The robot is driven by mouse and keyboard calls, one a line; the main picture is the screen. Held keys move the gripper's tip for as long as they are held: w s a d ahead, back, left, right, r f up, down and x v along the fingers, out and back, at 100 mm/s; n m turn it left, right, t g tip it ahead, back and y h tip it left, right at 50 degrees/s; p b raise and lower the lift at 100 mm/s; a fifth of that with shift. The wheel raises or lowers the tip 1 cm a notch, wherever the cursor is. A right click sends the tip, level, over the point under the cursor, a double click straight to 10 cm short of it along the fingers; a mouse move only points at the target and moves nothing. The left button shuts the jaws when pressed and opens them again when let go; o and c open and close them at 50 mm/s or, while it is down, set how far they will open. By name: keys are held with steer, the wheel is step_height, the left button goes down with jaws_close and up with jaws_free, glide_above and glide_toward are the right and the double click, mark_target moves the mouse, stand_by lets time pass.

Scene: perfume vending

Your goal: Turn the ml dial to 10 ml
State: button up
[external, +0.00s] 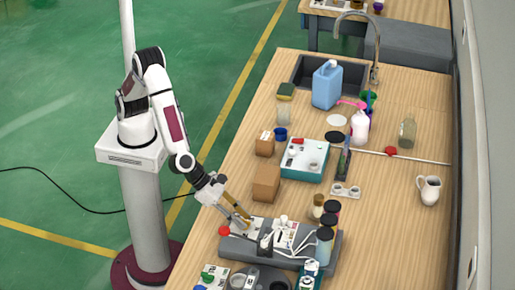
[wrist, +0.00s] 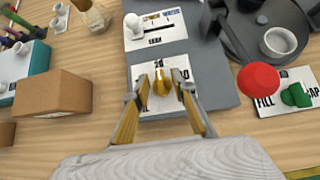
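The ml dial is a yellow knob (wrist: 160,84) on a white label plate (wrist: 146,103) at the near end of the grey machine base. Numbers are printed on the plate; one above the knob looks like 20, the others are partly hidden. My gripper (wrist: 161,92) is open, its two yellow-brown fingers apart on either side of the knob, with visible gaps between. In the external view my gripper (external: 240,217) reaches down to the left end of the grey base (external: 232,248), and the knob is hard to make out there.
A red ball-shaped knob (wrist: 258,78) stands close to the right finger. A green knob (wrist: 296,95) is on a FILL/CAP plate farther right. A white slider knob (wrist: 134,24) is beyond the dial. A cardboard box (wrist: 52,92) sits to the left.

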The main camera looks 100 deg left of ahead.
jaws_close()
steer(key=shift+d+n+y, duration=0.1)
steer(key=shift+n+y, duration=0.4)
steer(key=shift+n, duration=0.2)
steer(key=shift+w+d+n+g+y, duration=0.15)
steer(key=shift+n+g+y, duration=0.15)
steer(key=shift+n+y, duration=1.2)
steer(key=shift+n, duration=0.6)
jaws_free()
